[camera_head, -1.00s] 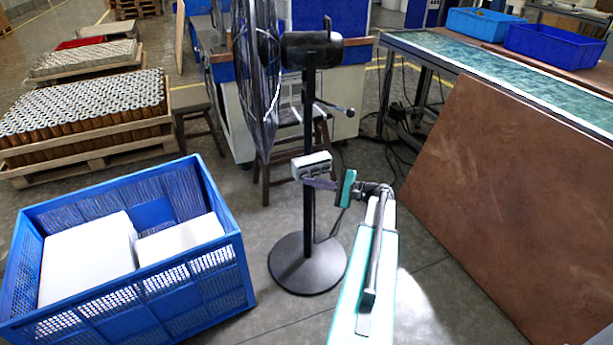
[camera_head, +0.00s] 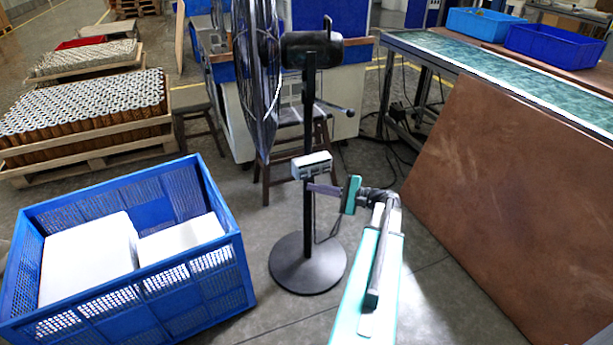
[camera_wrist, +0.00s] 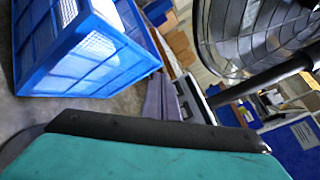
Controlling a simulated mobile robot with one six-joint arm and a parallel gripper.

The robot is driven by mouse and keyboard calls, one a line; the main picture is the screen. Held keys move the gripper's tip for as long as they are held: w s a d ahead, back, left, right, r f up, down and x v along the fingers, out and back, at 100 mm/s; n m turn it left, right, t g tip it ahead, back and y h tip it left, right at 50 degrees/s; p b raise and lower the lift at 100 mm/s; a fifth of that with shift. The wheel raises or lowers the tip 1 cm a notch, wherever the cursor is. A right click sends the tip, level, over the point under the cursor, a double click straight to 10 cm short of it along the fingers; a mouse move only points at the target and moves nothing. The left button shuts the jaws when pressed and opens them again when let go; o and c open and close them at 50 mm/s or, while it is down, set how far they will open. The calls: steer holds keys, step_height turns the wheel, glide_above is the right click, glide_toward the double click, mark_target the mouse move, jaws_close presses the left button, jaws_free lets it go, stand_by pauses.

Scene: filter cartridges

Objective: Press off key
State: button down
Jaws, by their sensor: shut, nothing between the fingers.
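The pedestal fan's small grey control box (camera_head: 312,165) is fixed on the black pole at mid height. Small dark marks show on its front face, but I cannot tell which is the off key. My gripper (camera_head: 310,187) is shut and empty, its purple-grey fingers pointing left just below the box, near the pole. I cannot tell whether they touch anything. In the wrist view, the shut fingers show beside the grey box (camera_wrist: 194,99), which they partly overlap; its keys are not readable.
The fan's caged head (camera_head: 258,80) rises above on the pole, over a round black base (camera_head: 307,275). A blue crate (camera_head: 225,265) with white blocks stands at left. A large brown board (camera_head: 510,200) leans at right. A wooden stool (camera_head: 265,185) stands behind the pole.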

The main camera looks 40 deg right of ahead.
steer(key=shift+s+a, duration=0.35)
steer(key=shift+s, duration=0.5)
